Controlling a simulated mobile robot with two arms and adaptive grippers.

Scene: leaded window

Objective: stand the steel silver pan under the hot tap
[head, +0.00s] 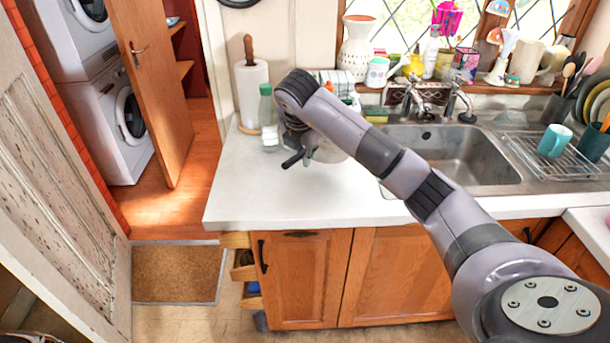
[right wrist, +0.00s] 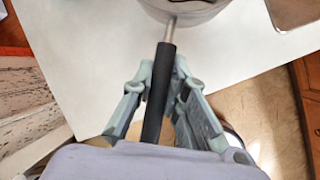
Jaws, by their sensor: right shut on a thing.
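The steel silver pan (head: 331,152) is at the left part of the counter, partly hidden behind my right arm. Its rounded steel side (right wrist: 185,10) shows at the top edge of the right wrist view. My right gripper (right wrist: 163,85) is shut on the pan's black handle, which runs between its fingers. In the head view the right gripper (head: 297,143) is mostly hidden by its own wrist. Two taps, one at the left (head: 408,97) and one at the right (head: 459,100), stand behind the sink (head: 465,155); I cannot tell which is hot. My left gripper is out of view.
A drying rack (head: 530,150) with a teal mug (head: 554,141) is right of the sink. The white counter (head: 250,190) is clear in front. The sink basin looks empty.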

